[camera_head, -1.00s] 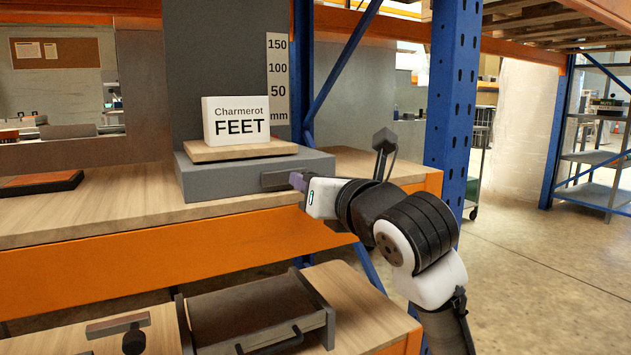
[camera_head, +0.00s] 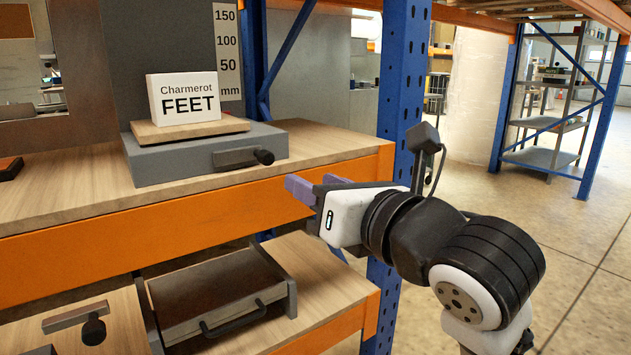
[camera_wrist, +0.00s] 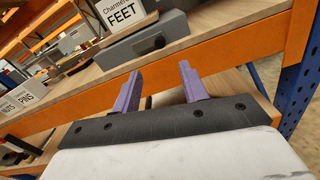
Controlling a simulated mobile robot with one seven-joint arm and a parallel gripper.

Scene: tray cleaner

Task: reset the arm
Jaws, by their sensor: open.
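My gripper (camera_head: 312,187) is in front of the orange shelf beam (camera_head: 190,210), with its purple fingers pointing left. In the wrist view its two fingers (camera_wrist: 160,92) are spread apart with nothing between them. My white and black arm reaches in from the lower right of the head view. A grey box with a dark handle (camera_head: 246,157) stands on the upper shelf, behind and to the left of my gripper, apart from it. A wooden board (camera_head: 190,131) and a white block labelled "Charmerot FEET" (camera_head: 183,97) sit on that box.
A grey tray with a handle (camera_head: 215,305) lies on the lower shelf. A blue upright post (camera_head: 403,80) stands just behind my arm. A scale panel (camera_head: 228,50) is on the backboard. The floor to the right (camera_head: 585,240) is clear.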

